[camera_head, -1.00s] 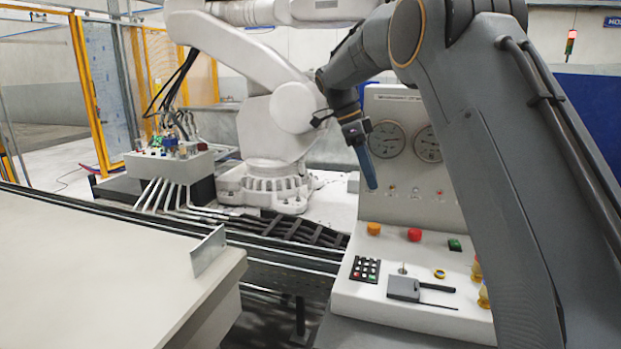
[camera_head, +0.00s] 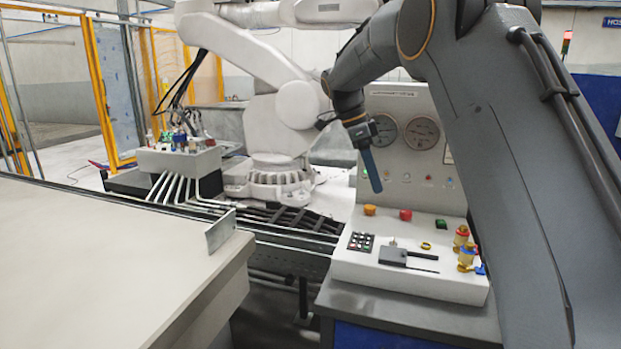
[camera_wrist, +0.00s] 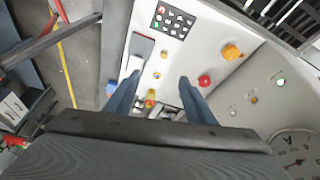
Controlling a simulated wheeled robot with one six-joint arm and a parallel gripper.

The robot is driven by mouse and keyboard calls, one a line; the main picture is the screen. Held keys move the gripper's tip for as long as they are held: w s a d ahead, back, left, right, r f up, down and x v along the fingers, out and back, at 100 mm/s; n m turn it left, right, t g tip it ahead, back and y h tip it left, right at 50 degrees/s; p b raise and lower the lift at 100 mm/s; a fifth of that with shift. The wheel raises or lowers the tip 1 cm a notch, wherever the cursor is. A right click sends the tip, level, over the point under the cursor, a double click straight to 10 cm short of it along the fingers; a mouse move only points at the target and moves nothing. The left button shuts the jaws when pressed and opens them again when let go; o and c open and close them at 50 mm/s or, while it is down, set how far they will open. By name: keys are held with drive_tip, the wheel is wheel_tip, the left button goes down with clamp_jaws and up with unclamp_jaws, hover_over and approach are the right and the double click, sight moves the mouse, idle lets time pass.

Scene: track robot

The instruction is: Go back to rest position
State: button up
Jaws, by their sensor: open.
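My gripper (camera_head: 372,172) hangs from my dark grey arm in front of the upright gauge face of a control panel (camera_head: 350,268). In the wrist view my gripper (camera_wrist: 157,92) shows two blue fingers spread apart with nothing held between them. The fingers are above the panel desk and apart from it. On the desk are an orange button (camera_head: 369,210), a red button (camera_head: 405,215), a green button (camera_head: 441,224), a black keypad (camera_head: 360,242) and a dark grey switch box (camera_head: 394,256). Red and yellow valves (camera_head: 465,254) stand at its right edge.
A large beige table (camera_head: 90,250) fills the left front, with a small upright metal plate (camera_head: 220,231) at its corner. A white industrial robot (camera_head: 270,100) stands behind a dark rail (camera_head: 290,225). A yellow-framed fence (camera_head: 110,90) is at the back left.

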drive_tip(key=s+d+f+n+y+b, duration=0.1)
drive_tip(key=s+f+n+b, duration=0.3)
drive_tip(key=s+f+n, duration=0.5)
drive_tip(key=s+d+f+n+y+b, duration=0.2)
drive_tip(key=s+f+n, duration=0.7)
drive_tip(key=s+f, duration=0.7)
drive_tip(key=s+y+b, duration=0.1)
drive_tip(key=s+b, duration=0.1)
drive_tip(key=s, duration=0.7)
drive_tip(key=shift+d+f+n+t, duration=0.15)
drive_tip(key=shift+f+n+t, duration=0.25)
